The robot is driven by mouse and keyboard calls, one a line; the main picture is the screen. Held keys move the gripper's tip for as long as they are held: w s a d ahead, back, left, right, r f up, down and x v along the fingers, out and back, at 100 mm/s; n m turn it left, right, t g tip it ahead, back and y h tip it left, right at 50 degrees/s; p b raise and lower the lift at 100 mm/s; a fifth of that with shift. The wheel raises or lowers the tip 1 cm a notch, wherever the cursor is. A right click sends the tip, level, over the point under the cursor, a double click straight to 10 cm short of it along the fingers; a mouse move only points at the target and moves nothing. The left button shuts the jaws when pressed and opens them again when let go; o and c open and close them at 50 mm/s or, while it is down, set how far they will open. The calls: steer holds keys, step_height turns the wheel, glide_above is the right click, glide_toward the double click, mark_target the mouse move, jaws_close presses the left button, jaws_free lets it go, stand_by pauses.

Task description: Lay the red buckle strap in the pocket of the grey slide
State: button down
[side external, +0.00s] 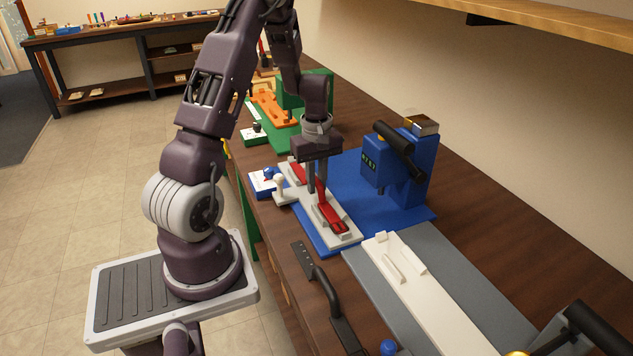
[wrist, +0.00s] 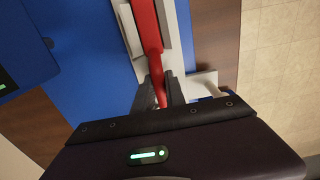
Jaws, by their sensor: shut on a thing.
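My gripper (side external: 319,190) is shut on the red buckle strap (side external: 330,217). In the wrist view the strap (wrist: 147,30) runs from between my fingertips (wrist: 160,98) toward the top of the picture. The pale grey slide (side external: 351,235) lies on the blue base, and the strap's near part is over its raised pocket walls. In the wrist view slide walls (wrist: 129,30) show on both sides of the strap. I cannot tell whether the strap rests on the pocket floor. Another red part (side external: 299,173) shows behind my fingers; whether it is the same strap is unclear.
A blue press (side external: 405,165) with a black handle stands right of the slide on a blue base (side external: 420,213). A white knob (side external: 279,182) is left of the slide. A black handle (side external: 325,285) and a long white rail (side external: 430,300) lie nearer the camera.

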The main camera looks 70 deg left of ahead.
mark_target(317, 179)
steer(key=c, duration=1.4)
jaws_free()
steer(key=shift+f, duration=0.1)
step_height(317, 179, up, 12)
steer(key=s+d+r+m+t, duration=0.2)
steer(key=d+r+m, duration=0.55)
steer(key=d, duration=0.55)
steer(key=s+d+r+m+t, duration=0.1)
steer(key=s+d+m, duration=0.2)
steer(key=s+d, duration=0.1)
steer(key=s+d+r+m+t, duration=0.1)
steer(key=s+d+m, duration=0.3)
steer(key=s+d+r+m+t, duration=0.1)
steer(key=s+d+m, duration=0.2)
steer(key=s+d, duration=0.1)
steer(key=shift+s+d+m+t, duration=0.2)
steer(key=shift+d+m+t, duration=0.05)
steer(key=shift+t, duration=0.05)
